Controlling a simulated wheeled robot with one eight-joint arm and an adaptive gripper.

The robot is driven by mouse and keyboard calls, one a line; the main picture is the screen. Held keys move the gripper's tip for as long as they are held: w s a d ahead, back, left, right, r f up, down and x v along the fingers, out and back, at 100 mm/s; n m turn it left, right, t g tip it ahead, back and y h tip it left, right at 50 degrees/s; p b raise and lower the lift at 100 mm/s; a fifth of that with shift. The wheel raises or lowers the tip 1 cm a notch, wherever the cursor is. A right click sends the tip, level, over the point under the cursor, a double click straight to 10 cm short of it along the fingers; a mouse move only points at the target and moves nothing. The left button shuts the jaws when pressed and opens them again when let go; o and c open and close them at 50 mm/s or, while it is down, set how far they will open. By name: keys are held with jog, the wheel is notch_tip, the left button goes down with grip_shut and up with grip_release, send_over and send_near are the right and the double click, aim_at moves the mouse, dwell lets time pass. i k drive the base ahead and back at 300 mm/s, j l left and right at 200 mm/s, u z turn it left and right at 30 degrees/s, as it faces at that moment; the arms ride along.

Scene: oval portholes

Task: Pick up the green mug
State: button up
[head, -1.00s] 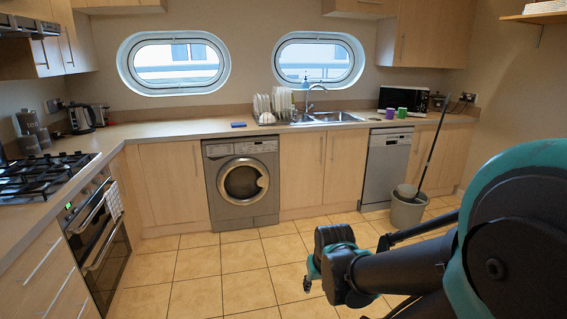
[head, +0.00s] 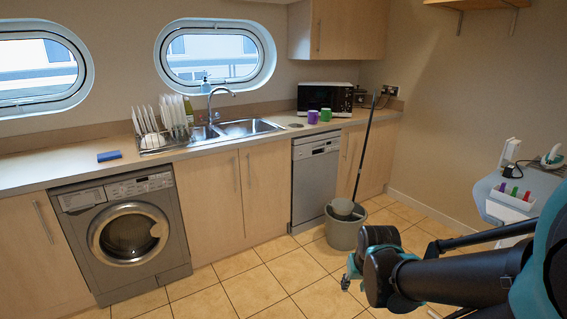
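The green mug (head: 326,115) stands upright on the worktop in front of the microwave, to the right of the sink. A purple mug (head: 313,117) stands close on its left. My arm reaches in from the lower right of the head view. My gripper (head: 347,284) is at the arm's far end, low over the floor tiles and well below and in front of the worktop. It is small and partly hidden behind the arm, so its opening is not clear. The green mug is far from it.
A grey bucket (head: 343,228) with a mop (head: 365,150) stands before the dishwasher (head: 314,185), below the mugs. A dish rack (head: 160,135) and sink (head: 248,128) lie left. An ironing board (head: 484,200) stands at right.

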aim_at(326, 116)
jog(key=i, duration=1.1)
jog(key=i+l+u, duration=0.1)
jog(key=i, duration=1)
jog(key=i+l+u, duration=0.15)
jog(key=i+u, duration=0.2)
jog(key=i, duration=0.15)
jog(key=i+l+u, duration=0.3)
jog(key=i, duration=0.2)
jog(key=i+l+u, duration=0.35)
jog(key=i+z, duration=0.1)
jog(key=z, duration=1.3)
